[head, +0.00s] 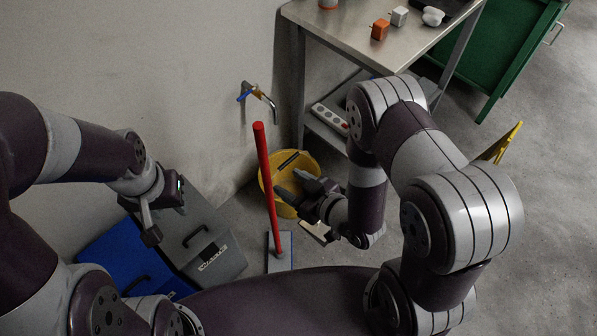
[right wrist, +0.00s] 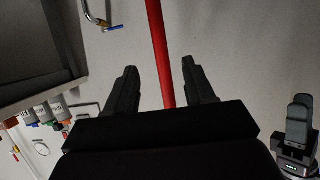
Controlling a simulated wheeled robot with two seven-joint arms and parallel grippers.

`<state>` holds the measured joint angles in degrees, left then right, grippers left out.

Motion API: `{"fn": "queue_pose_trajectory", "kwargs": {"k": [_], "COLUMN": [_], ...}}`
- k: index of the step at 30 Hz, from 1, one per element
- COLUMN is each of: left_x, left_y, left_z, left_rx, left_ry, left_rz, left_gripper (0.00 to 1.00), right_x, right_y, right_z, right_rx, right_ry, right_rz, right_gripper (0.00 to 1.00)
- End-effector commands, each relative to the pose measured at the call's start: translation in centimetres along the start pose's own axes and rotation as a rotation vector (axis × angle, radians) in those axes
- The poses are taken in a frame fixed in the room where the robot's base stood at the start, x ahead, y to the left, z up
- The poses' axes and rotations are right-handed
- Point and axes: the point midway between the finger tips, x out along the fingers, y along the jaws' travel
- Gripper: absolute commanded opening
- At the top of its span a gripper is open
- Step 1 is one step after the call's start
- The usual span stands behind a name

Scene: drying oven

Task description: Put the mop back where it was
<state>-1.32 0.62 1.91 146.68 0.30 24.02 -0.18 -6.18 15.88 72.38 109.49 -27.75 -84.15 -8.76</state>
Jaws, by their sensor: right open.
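The mop (head: 265,175) has a long red handle and a flat grey head (head: 281,258) on the floor. It stands nearly upright in front of the yellow bucket. My right gripper (head: 291,184) is open, just right of the handle in the head view. In the right wrist view the red handle (right wrist: 160,50) runs between the two spread fingers (right wrist: 163,85), apparently beyond them; I see no contact. My left gripper (head: 162,222) hangs at the left, away from the mop, and its jaw opening is unclear. It also shows at the right of the right wrist view (right wrist: 300,115).
A yellow bucket (head: 307,168) stands behind the mop by the wall. A tap (head: 262,97) sticks out above it. Blue (head: 115,255) and grey (head: 228,262) bins stand at the left. A metal table (head: 345,30) is at the back, with a yellow sign (head: 503,143) at right.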

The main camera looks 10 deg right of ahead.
Motion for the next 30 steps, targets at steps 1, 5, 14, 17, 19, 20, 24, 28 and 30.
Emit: {"fn": "queue_pose_trajectory", "kwargs": {"k": [1,5,14,17,19,20,24,28,30], "left_x": [0.0,0.0,0.0,0.0,0.0,0.0,0.0,0.0,-0.5], "left_y": [0.0,0.0,0.0,0.0,0.0,0.0,0.0,0.0,0.0], "left_z": [0.0,0.0,0.0,0.0,0.0,0.0,0.0,0.0,-0.1], "left_rx": [0.0,0.0,0.0,0.0,0.0,0.0,0.0,0.0,0.0], "left_ry": [0.0,0.0,0.0,0.0,0.0,0.0,0.0,0.0,0.0], "left_rz": [0.0,0.0,0.0,0.0,0.0,0.0,0.0,0.0,0.0], "left_gripper": [0.39,0.39,0.39,0.39,0.39,0.39,0.39,0.39,0.39], "right_x": [-0.1,0.6,-8.6,-13.2,-15.1,-15.7,-16.5,-16.5,-16.7], "right_y": [0.0,1.8,9.3,7.7,6.6,6.2,5.6,5.7,5.7], "right_z": [0.0,-0.6,-4.6,-5.6,-6.0,-6.1,-6.2,-6.2,-6.7], "right_rx": [0.0,-0.012,0.259,0.4,0.465,0.483,0.511,0.509,0.508], "right_ry": [0.0,-0.081,-0.781,-0.932,-0.996,-1.014,-1.045,-1.045,-1.044], "right_rz": [0.0,0.036,0.354,0.387,0.391,0.391,0.388,0.388,0.388], "right_gripper": [0.54,0.54,0.54,0.54,0.54,0.54,0.54,0.54,0.54]}}
